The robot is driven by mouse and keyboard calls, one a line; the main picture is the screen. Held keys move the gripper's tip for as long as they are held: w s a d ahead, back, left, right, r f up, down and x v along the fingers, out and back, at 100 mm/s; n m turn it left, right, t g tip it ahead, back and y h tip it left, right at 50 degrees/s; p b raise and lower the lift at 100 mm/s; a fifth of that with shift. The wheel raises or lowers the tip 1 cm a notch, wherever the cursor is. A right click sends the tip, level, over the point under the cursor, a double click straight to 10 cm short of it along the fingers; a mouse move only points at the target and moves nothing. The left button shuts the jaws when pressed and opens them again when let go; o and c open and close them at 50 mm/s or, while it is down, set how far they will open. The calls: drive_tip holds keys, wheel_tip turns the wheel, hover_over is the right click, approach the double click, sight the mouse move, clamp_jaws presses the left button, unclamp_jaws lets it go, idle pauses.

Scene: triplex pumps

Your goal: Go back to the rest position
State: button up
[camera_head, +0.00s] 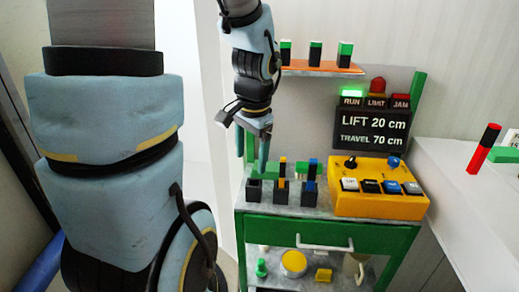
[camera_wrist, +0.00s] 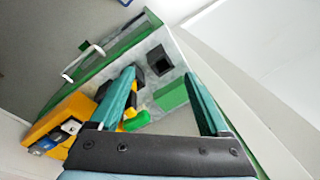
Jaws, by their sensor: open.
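My gripper (camera_head: 252,158) points down over the left side of the cart top (camera_head: 300,207), with its two teal fingers apart. In the wrist view my gripper (camera_wrist: 160,80) is open, and nothing is clamped between its fingers. Below and beyond the fingers are a black open-topped socket (camera_wrist: 159,60) and a green block (camera_wrist: 171,95). In the head view, black sockets stand in a row on the cart top; the left one (camera_head: 254,190) looks empty. The others hold a yellow-marked piece (camera_head: 281,185) and a blue-marked piece (camera_head: 309,184).
A yellow control box (camera_head: 375,205) with buttons and knobs stands right of the sockets. A sign (camera_head: 370,127) reads "LIFT 20 cm, TRAVEL 70 cm", with the green RUN lamp (camera_head: 352,94) lit. A shelf (camera_head: 320,69) holds three green-topped black blocks. A white counter (camera_head: 470,210) is at right.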

drive_tip(key=shift+s+a+n, duration=0.1)
drive_tip(key=shift+a+n, duration=0.15)
drive_tip(key=shift+n, duration=0.35)
drive_tip(key=shift+a, duration=0.1)
